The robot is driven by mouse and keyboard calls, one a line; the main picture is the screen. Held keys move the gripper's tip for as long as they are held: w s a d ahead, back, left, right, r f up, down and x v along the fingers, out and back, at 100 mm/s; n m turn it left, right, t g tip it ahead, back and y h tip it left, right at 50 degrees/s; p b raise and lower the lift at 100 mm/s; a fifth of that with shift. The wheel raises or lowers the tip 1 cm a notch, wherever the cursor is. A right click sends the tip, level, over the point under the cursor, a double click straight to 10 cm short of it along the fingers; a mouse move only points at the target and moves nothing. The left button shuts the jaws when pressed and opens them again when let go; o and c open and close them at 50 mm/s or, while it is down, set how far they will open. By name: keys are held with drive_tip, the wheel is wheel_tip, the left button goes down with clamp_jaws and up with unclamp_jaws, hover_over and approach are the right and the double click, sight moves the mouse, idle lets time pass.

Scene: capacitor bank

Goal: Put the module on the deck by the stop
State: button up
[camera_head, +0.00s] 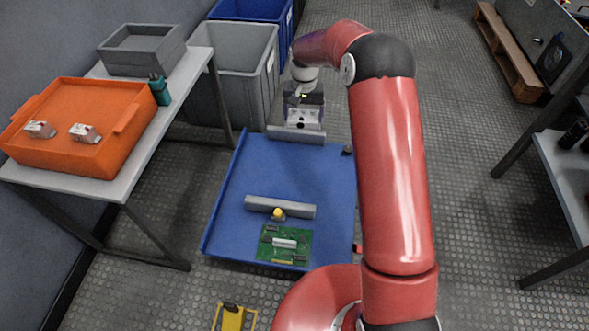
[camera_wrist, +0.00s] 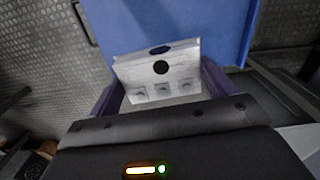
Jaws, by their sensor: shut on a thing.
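The module (camera_head: 302,118) is a pale grey-white box with dark round spots on it. In the wrist view the module (camera_wrist: 158,72) sits between the purple fingers of my gripper (camera_wrist: 163,90), which is shut on it. In the head view my gripper (camera_head: 303,98) is at the far end of the blue deck (camera_head: 310,172), just beyond or over a grey bar (camera_head: 296,135) along its far edge. A second grey bar (camera_head: 280,207) lies across the deck nearer to me. I cannot tell which bar is the stop, nor whether the module touches anything below.
A green circuit board (camera_head: 284,245) and a yellow knob (camera_head: 278,213) are on the deck's near part. The deck between the bars is clear. Grey (camera_head: 245,60) and blue bins stand beyond. At left, a table holds an orange crate (camera_head: 70,150) bearing two small boxes.

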sight(291, 110)
drive_tip(key=shift+m, duration=0.4)
drive_tip(key=w+a+f+b, duration=0.2)
drive_tip(key=a+f, duration=0.1)
drive_tip(key=shift+w+a, duration=0.25)
drive_tip(key=shift+w, duration=0.1)
drive_tip(key=shift+a+f, duration=0.1)
drive_tip(key=shift+f, duration=0.1)
wheel_tip(291, 110, down, 19)
drive_tip(key=b, duration=0.2)
drive_tip(key=shift+w+f+b, duration=0.1)
drive_tip(key=shift+f+b, duration=0.1)
drive_tip(key=shift+b, duration=0.15)
drive_tip(key=shift+f, duration=0.2)
drive_tip(key=o, duration=1.1)
wheel_tip(291, 110, up, 13)
drive_tip(key=p, duration=0.1)
drive_tip(key=shift+f+p, duration=0.2)
drive_tip(key=shift+p, duration=0.1)
